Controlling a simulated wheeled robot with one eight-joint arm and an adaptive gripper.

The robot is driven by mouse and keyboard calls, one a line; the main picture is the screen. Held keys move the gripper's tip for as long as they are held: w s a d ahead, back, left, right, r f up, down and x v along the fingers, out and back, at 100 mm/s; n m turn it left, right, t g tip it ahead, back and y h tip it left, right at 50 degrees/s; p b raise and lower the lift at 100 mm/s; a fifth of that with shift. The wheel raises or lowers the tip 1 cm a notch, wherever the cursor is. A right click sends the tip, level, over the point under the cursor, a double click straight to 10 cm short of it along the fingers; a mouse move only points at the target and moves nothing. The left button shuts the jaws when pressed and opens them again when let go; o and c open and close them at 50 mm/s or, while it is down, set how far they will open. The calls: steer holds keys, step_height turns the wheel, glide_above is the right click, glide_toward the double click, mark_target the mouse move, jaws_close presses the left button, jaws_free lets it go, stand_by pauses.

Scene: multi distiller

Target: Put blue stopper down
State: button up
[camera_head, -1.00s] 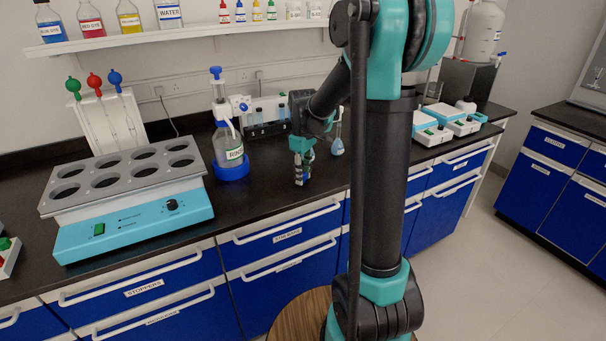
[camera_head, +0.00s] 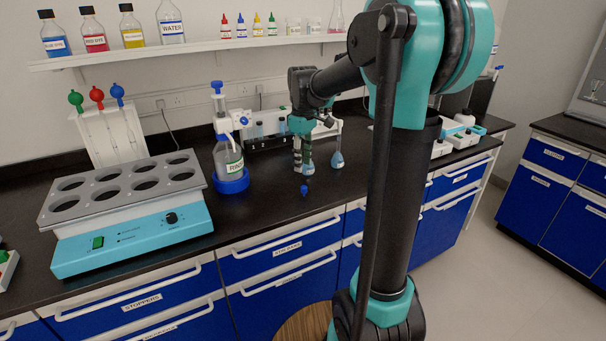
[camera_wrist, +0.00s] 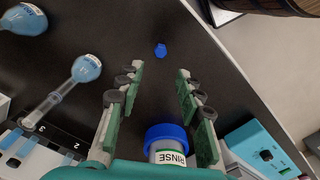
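The small blue stopper (camera_head: 304,190) lies on the black bench top, near its front edge. It also shows in the wrist view (camera_wrist: 160,50), beyond my fingertips. My gripper (camera_head: 302,165) points down above the bench behind the stopper and does not touch it. In the wrist view my gripper (camera_wrist: 161,75) has its two green finger pads well apart with nothing between them.
The rinse bottle in its blue ring (camera_head: 231,184) stands left of my gripper. A flask with blue liquid (camera_head: 337,162) stands close on the right. The water bath (camera_head: 130,235) is at left. Bare bench lies around the stopper.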

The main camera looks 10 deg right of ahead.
steer(key=s+d+f+m+t, duration=0.2)
steer(key=s+f+m, duration=0.2)
steer(key=s+f, duration=0.4)
steer(key=s+d+f+m+t, duration=0.2)
steer(key=s+f+m, duration=0.3)
steer(key=s, duration=0.9)
step_height(320, 180, down, 3)
steer(key=shift+s+d+f+m, duration=0.1)
steer(key=shift+s+d+m, duration=0.1)
steer(key=shift+m, duration=0.1)
